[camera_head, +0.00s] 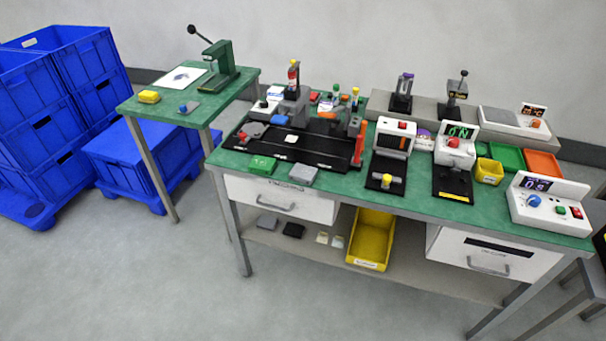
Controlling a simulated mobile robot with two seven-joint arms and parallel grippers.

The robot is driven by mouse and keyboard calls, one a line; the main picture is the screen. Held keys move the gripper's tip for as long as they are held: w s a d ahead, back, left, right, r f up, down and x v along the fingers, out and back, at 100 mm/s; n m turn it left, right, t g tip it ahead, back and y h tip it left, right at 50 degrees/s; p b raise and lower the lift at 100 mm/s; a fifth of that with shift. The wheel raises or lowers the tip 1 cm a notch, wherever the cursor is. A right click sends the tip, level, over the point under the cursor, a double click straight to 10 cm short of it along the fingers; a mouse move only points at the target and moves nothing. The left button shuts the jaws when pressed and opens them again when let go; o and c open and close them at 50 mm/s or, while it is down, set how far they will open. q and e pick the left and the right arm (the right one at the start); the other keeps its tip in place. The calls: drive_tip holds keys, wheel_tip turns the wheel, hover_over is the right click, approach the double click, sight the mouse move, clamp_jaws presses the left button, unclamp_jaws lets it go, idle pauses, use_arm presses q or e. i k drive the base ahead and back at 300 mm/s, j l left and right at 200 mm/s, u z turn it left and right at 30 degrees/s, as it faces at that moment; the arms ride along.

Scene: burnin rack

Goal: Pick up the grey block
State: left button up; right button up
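A grey block (302,174) lies flat near the front edge of the green-topped workbench (345,183). It sits just right of a green block (262,165), in front of the black fixture plate (290,144). Another flat grey piece (267,223) lies on the lower shelf, beside a black one (293,230). A small grey piece with a blue top (188,107) is on the side table. I cannot tell from the picture alone which grey piece is meant. Neither of my grippers is in view.
Stacked blue crates (60,95) stand at the left. The side table (150,108) holds a green press (220,65) and a yellow block (149,96). White devices (545,205) crowd the bench's right. A yellow bin (371,240) is on the shelf. The floor in front is clear.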

sight(300, 173)
drive_tip(key=i+j+z, duration=0.15)
drive_tip(key=z, duration=0.9)
drive_tip(key=i+j+z, duration=0.1)
drive_tip(key=j+z, duration=0.5)
drive_tip(key=j, duration=0.25)
drive_tip(key=j+z, duration=0.25)
drive_tip(key=j, duration=0.65)
